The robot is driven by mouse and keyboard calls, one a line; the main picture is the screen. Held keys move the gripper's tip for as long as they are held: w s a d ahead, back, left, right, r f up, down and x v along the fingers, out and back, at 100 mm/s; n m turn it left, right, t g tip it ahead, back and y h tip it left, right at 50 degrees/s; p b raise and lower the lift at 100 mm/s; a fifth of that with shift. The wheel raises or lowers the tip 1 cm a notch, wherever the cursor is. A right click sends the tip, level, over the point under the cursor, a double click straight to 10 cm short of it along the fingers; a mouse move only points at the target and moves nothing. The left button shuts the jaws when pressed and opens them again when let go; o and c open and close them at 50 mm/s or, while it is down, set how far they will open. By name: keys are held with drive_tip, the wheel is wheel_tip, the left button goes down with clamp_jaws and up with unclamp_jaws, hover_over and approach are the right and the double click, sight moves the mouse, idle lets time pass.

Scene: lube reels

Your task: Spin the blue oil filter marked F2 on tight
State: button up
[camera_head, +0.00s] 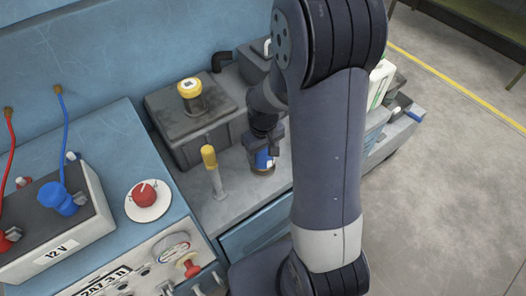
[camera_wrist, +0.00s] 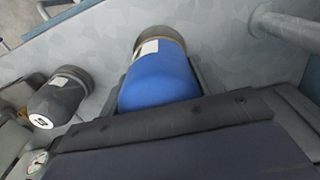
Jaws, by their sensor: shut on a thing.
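A blue oil filter (camera_head: 263,160) with a white label stands at the grey bench below my gripper (camera_head: 263,139) in the head view. In the wrist view, the blue filter (camera_wrist: 165,78) lies between the two dark fingers of my gripper (camera_wrist: 158,88), which are shut on it. Its far end has a dark brownish rim against the grey surface. Its label is partly seen and I cannot read an F2 on it. Whether the rim is seated or how tight it is cannot be told.
A dark grey canister (camera_wrist: 58,97) with a round white mark is beside the filter in the wrist view. A grey pipe (camera_wrist: 288,28) is at right. A yellow-handled post (camera_head: 211,170), a dark box with a yellow cap (camera_head: 190,88) and a red knob (camera_head: 144,193) stand left of my arm.

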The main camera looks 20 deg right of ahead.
drive_tip(key=shift+f+b, duration=0.8)
drive_tip(key=shift+f, duration=0.25)
drive_tip(key=o, duration=1.3)
drive_tip(key=shift+o, duration=0.2)
drive_tip(key=shift+r, duration=0.15)
wheel_tip(320, 180, up, 11)
drive_tip(key=shift+s+f+p, duration=0.1)
drive_tip(key=shift+f+p, duration=0.05)
drive_tip(key=shift+p, duration=0.5)
wheel_tip(320, 180, down, 10)
drive_tip(key=shift+f+b, duration=0.1)
drive_tip(key=shift+b, duration=0.2)
drive_tip(key=shift+f, duration=0.1)
